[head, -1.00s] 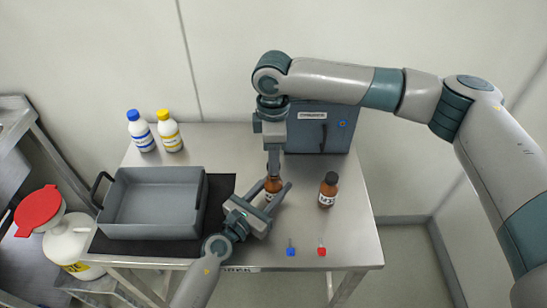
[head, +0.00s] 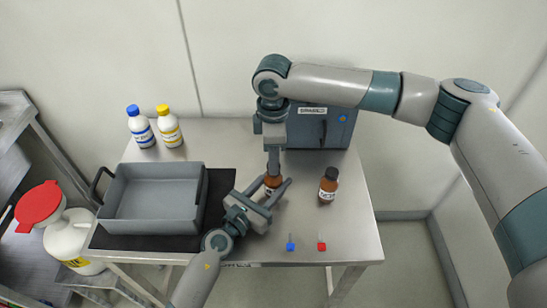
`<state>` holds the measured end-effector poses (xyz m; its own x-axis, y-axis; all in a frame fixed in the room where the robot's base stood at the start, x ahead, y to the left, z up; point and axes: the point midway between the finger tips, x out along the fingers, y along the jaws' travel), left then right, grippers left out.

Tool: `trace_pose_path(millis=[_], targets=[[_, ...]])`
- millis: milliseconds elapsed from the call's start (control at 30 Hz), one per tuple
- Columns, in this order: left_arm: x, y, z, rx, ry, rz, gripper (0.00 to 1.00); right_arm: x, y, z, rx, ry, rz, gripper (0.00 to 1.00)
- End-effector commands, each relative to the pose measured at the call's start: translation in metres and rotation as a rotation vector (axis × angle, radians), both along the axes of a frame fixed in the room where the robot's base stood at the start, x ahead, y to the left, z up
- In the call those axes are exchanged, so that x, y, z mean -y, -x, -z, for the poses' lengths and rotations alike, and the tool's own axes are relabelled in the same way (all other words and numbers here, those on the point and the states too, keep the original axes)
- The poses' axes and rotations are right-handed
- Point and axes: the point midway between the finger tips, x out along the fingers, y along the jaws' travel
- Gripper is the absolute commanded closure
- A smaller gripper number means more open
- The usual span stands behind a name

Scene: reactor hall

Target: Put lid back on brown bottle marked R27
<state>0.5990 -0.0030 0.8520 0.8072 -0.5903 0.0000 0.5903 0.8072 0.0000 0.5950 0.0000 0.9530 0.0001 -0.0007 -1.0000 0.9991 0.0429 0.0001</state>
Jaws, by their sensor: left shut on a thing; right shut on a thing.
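A brown bottle (head: 271,189) stands on the steel table, right of the dark mat. My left gripper (head: 274,184) reaches in from the front left with its fingers around the bottle's body, shut on it. My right gripper (head: 273,168) points straight down over the bottle's top and is shut on what appears to be its lid. The lid is mostly hidden by the fingers, so I cannot tell if it is seated on the neck. The label marking is not readable. A second brown bottle (head: 328,186) with a black cap stands to the right.
A grey tray (head: 155,225) sits on the mat at the left. Blue-capped (head: 141,126) and yellow-capped (head: 168,126) white bottles stand behind it. A grey box (head: 320,128) stands at the back. Blue (head: 291,246) and red (head: 322,246) small items lie at the front edge.

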Motion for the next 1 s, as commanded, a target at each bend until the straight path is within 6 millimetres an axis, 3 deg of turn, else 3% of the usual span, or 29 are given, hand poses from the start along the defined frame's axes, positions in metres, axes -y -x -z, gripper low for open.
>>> trace_pose_path(millis=[1000], targets=[[0.0, 0.0, 0.001, -0.001, -0.001, 0.0, 1.0, 0.0, 0.0, 0.011, 0.0, 0.0, 0.004, 0.94]])
